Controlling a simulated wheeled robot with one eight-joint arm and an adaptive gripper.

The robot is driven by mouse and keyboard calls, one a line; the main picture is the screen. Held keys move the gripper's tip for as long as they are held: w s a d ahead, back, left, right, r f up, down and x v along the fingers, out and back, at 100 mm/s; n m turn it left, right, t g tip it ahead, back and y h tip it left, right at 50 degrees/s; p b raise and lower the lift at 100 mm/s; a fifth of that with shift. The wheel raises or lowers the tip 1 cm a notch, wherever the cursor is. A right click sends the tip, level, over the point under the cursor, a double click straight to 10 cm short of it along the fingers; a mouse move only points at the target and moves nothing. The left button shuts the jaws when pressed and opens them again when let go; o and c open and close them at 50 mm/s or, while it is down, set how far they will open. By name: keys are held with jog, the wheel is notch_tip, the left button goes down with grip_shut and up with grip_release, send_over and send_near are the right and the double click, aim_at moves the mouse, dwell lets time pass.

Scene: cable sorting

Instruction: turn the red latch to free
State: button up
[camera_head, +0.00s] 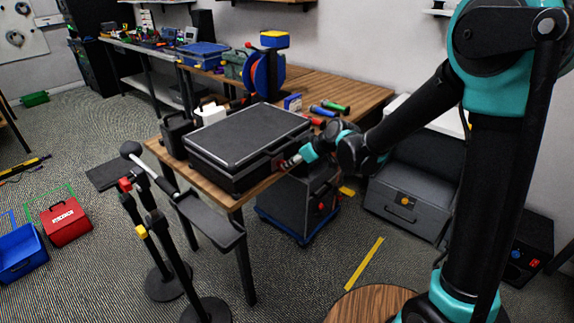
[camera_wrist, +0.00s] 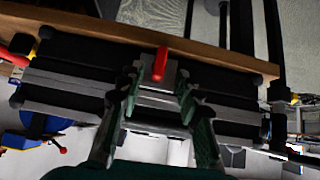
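A black hard case (camera_head: 245,128) lies flat and shut on the wooden table. The red latch (camera_head: 279,162) is on its side facing my arm, near the right corner. In the wrist view the red latch (camera_wrist: 160,63) is a narrow red lever on a grey metal plate, standing roughly upright in the picture. My gripper (camera_head: 290,162) is right at the latch. In the wrist view my gripper (camera_wrist: 157,90) has its two fingers apart, one on each side of the plate, with the red lever between and beyond the tips. I cannot tell whether the fingertips touch the case.
The wooden table (camera_head: 345,92) holds screwdrivers and a blue cable reel (camera_head: 262,75) behind the case. A black stand with a tray (camera_head: 210,222) is before the table. A grey toolbox (camera_head: 410,190) stands on the floor at right.

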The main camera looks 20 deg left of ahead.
jog(key=v, duration=0.7)
jog(key=shift+d+r, duration=0.1)
jog(key=s+d+f+m+t+h, duration=0.1)
jog(key=s+d+f+m+h, duration=0.15)
jog(key=d, duration=0.75)
jog(key=s+d+f+m+h, duration=0.15)
jog(key=d+m, duration=0.25)
jog(key=d, duration=0.7)
jog(key=s+d+f+m+h, duration=0.2)
jog(key=s+d, duration=0.3)
jog(key=d, duration=0.3)
jog(key=s+d+f+m+h, duration=0.2)
jog(key=s+d+f+m, duration=0.2)
jog(key=d, duration=0.4)
jog(key=shift+s+d+m, duration=0.4)
jog(key=shift+s+m, duration=0.15)
jog(key=shift+s, duration=0.45)
jog(key=shift+w+a+f, duration=0.1)
